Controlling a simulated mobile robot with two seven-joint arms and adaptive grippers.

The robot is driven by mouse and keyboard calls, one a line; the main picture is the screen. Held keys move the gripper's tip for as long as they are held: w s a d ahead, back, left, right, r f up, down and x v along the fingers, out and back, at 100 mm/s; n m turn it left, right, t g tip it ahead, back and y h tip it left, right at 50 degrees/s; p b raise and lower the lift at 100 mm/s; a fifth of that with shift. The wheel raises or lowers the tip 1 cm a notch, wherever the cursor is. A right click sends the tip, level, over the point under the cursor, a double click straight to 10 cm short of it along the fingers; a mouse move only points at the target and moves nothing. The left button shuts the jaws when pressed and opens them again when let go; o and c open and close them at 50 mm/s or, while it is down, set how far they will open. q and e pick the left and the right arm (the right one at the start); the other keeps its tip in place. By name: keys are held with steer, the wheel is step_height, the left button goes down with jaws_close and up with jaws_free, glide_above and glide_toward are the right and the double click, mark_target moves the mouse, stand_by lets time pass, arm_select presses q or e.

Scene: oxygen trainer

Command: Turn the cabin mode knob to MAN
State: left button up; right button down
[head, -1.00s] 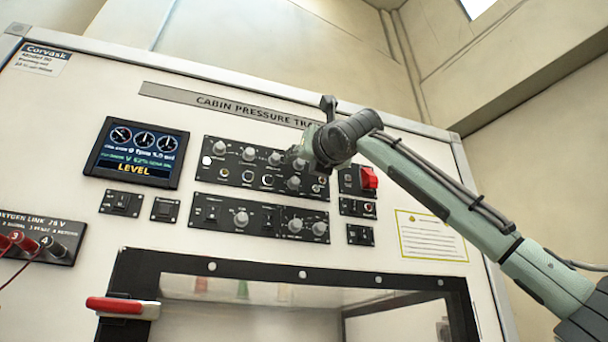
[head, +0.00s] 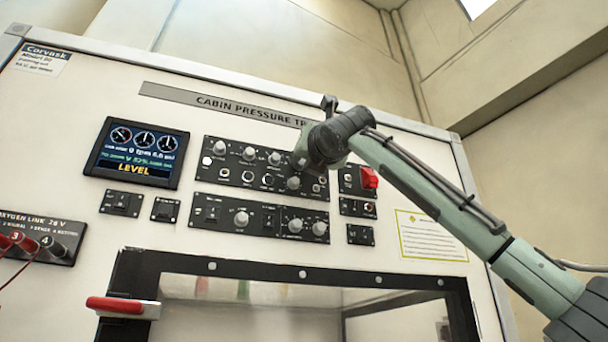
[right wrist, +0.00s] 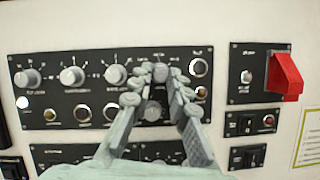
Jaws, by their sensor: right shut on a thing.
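The upper black control panel (head: 225,175) carries a row of grey knobs on the white trainer face. My right gripper (head: 299,161) is at the right end of that row and hides part of it in the head view. In the right wrist view, its fingertips (right wrist: 160,74) are shut on the rightmost grey knob of the upper row, with one finger on each side. The knob's pointer and its label are hidden or too blurred to read, so I cannot tell its setting. My left gripper is not in view.
Another grey knob (right wrist: 152,110) sits just below the fingers. A red guarded switch (right wrist: 286,77) stands out to the right. A display (head: 137,152) reads LEVEL at the left. A red-handled latch (head: 122,307) is at the lower left.

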steer(key=m+h, duration=0.1)
steer(key=m, duration=0.1)
steer(key=m+h, duration=0.1)
steer(key=m, duration=0.2)
steer(key=m+h, duration=0.1)
steer(key=m, duration=0.1)
steer(key=shift+s+a+r+m+h, duration=0.1)
steer(key=shift+a+m+h, duration=0.15)
steer(key=shift+m+h, duration=0.05)
steer(key=c, duration=1.4)
jaws_free()
steer(key=shift+c, duration=0.2)
steer(key=shift+s, duration=0.1)
steer(key=a+v, duration=0.1)
steer(key=v, duration=1)
steer(key=shift+s+d, duration=0.45)
steer(key=shift+d, duration=0.05)
